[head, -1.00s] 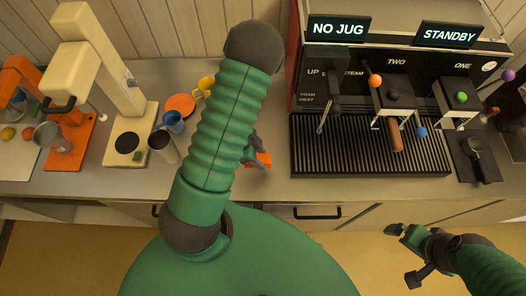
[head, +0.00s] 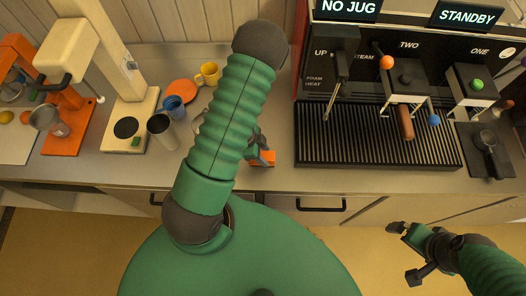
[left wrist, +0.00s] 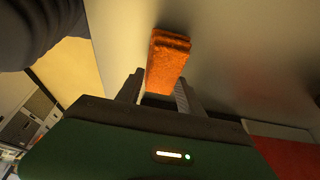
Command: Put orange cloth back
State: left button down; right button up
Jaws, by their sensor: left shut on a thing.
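The orange cloth (left wrist: 167,62) is a small folded strip in the left wrist view, with one end between the fingers of my left gripper (left wrist: 160,92). In the head view the orange cloth (head: 262,158) shows at the counter's front edge, partly covered by my left gripper (head: 258,146). My left gripper is shut on it. I cannot tell whether the cloth touches the counter.
The espresso machine's drip grille (head: 370,140) is right of the cloth. A portafilter (head: 487,145) lies on a dark mat at the far right. A steel cup (head: 161,130), blue cup (head: 174,106), yellow mug (head: 208,74) and orange disc (head: 182,92) stand left of my left arm.

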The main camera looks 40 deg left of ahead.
pick_arm(q)
jog(key=shift+d, duration=0.15)
jog(key=shift+f, duration=0.1)
jog(key=shift+a+f, duration=0.15)
jog(key=shift+a, duration=0.15)
jog(key=shift+f, duration=0.1)
jog(key=shift+d+f, duration=0.1)
jog(key=c, duration=1.1)
grip_release()
jog(key=shift+o, duration=0.2)
jog(key=shift+d, duration=0.1)
